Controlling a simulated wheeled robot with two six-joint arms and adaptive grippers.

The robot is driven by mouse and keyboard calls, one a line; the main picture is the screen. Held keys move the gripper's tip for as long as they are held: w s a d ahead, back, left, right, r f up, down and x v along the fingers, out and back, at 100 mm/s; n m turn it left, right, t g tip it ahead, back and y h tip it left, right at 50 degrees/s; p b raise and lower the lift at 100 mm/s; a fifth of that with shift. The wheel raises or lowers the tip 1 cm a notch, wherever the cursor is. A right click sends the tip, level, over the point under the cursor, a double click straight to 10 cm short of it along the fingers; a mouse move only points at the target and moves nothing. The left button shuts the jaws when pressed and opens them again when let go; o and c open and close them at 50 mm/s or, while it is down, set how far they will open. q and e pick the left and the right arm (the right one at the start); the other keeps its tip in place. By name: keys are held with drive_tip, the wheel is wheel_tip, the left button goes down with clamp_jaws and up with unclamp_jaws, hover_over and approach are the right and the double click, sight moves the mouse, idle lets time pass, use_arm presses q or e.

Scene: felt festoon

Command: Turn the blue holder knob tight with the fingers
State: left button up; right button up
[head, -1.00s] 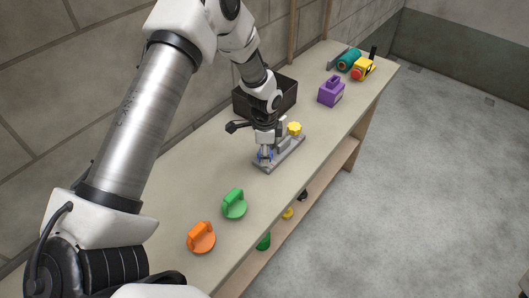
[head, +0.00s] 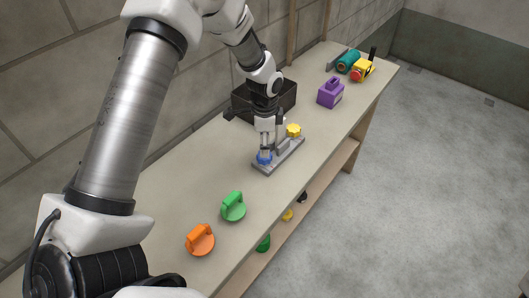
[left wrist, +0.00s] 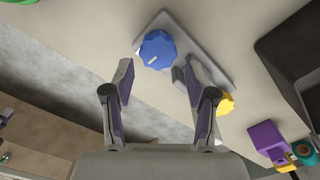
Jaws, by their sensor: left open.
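The blue holder knob (head: 264,158) sits at the near end of a grey holder plate (head: 290,153) on the bench. In the left wrist view the blue knob (left wrist: 158,48) is lobed, with a short white mark. A yellow knob (head: 294,130) sits at the plate's other end; it is partly behind a finger in the left wrist view (left wrist: 225,103). My left gripper (head: 265,149) is just above the blue knob, pointing down. Its fingers (left wrist: 160,64) are apart and empty, with the blue knob beyond the tips, roughly centred between them. My right gripper is out of view.
An orange handled disc (head: 200,240) and a green one (head: 233,207) lie on the near bench. A black bin (head: 283,97) stands behind my gripper. A purple block (head: 331,93) and a yellow-red tool (head: 362,70) are farther along. A shelf runs below.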

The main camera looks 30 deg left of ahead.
use_arm(q)
wheel_tip(320, 180, up, 6)
drive_tip(key=shift+r, duration=0.25)
